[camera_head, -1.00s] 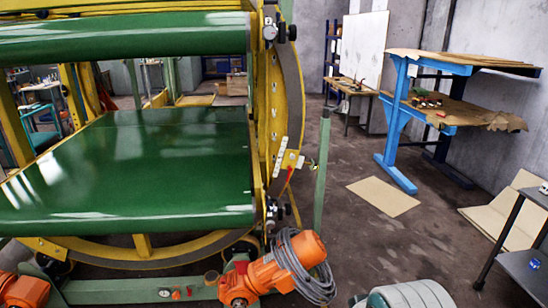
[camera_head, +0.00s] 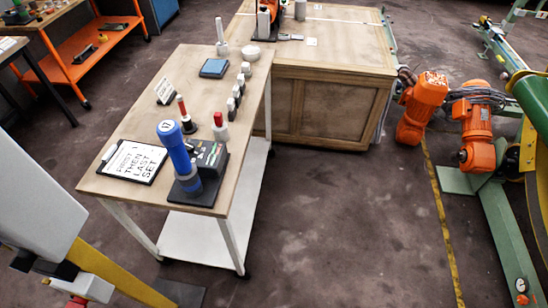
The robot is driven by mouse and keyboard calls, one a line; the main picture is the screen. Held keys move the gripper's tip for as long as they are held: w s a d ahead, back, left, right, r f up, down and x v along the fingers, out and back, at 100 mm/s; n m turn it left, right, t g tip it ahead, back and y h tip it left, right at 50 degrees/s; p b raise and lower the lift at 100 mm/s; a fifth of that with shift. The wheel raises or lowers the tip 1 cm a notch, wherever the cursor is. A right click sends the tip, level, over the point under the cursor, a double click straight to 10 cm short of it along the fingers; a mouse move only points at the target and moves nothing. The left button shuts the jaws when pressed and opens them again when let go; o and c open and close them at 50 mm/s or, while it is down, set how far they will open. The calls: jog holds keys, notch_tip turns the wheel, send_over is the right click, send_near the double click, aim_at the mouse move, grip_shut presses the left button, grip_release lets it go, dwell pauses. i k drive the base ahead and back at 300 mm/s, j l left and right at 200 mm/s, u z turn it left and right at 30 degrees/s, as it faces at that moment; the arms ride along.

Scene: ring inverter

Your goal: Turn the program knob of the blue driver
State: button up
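A blue driver (camera_head: 174,150) stands upright, slightly tilted in the picture, in a dark base (camera_head: 200,190) at the front of a wooden-topped cart (camera_head: 120,188). Its top end (camera_head: 166,127) carries a pale disc with a small dark mark, which may be the program knob; the mark is too small to read surely. A dark box (camera_head: 211,155) with small markings stands right beside the driver.
On the cart are a clipboard (camera_head: 132,161) with large lettering, red-topped tools (camera_head: 220,127), a small sign (camera_head: 165,91) and a blue-grey tablet (camera_head: 214,68). A wooden cabinet (camera_head: 330,105) adjoins behind. Floor at the cart's right is clear; orange motors (camera_head: 423,105) stand farther right.

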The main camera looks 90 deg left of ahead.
aim_at(190, 146)
jog(key=u, duration=3.85)
jog(key=j+z, duration=0.5)
jog(key=j, duration=0.5)
jog(key=i+l, duration=0.15)
jog(key=l, duration=0.2)
jog(key=i+l+u, duration=0.1)
jog(key=i+l, duration=0.25)
jog(key=l, duration=0.3)
jog(key=i+l, duration=0.15)
jog(key=l, duration=0.2)
jog(key=j, duration=0.2)
jog(key=i+u, duration=0.05)
